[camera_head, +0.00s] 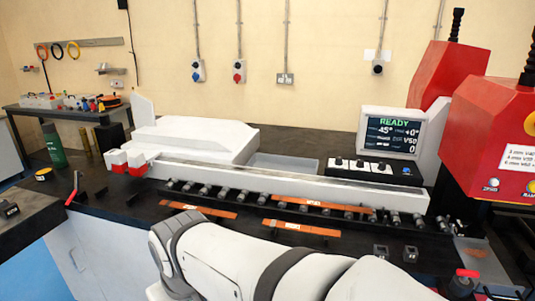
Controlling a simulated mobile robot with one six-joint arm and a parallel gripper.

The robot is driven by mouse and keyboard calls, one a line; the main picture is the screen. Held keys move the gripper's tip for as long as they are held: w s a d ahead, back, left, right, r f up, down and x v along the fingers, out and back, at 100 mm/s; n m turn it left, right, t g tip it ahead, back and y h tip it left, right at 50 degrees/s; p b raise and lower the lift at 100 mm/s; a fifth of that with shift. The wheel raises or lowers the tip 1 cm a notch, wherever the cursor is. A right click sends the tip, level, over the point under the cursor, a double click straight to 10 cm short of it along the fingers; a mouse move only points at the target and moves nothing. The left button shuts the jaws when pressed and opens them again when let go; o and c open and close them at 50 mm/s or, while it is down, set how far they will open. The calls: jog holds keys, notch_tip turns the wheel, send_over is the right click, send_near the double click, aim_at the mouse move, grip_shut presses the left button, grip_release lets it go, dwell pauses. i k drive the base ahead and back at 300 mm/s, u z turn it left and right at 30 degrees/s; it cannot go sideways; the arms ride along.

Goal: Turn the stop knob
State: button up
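Only the head camera is given. A black-topped bending bench (140,205) carries a small control panel (372,170) with several black knobs and a blue button, in front of a screen (393,135) reading READY. At the lower right a red-topped knob (467,273) stands on a dark block at the bench's front. No label shows which knob is the stop knob. My white and grey arm crosses the bottom middle, in front of the bench. My gripper is out of view, so its state and distance from the knobs are hidden.
A long pale rail (290,182) runs along the bench above a row of rollers. Copper bars (300,227) lie in front. Red machine housings (495,130) stand at the right. A green bottle (54,145) and a red-handled lever (72,192) are at the left.

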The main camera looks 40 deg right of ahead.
aim_at(360, 163)
jog(key=u, duration=0.1)
jog(key=k, duration=1.05)
jog(key=z, duration=1.6)
jog(key=i, duration=1)
jog(key=z, duration=0.05)
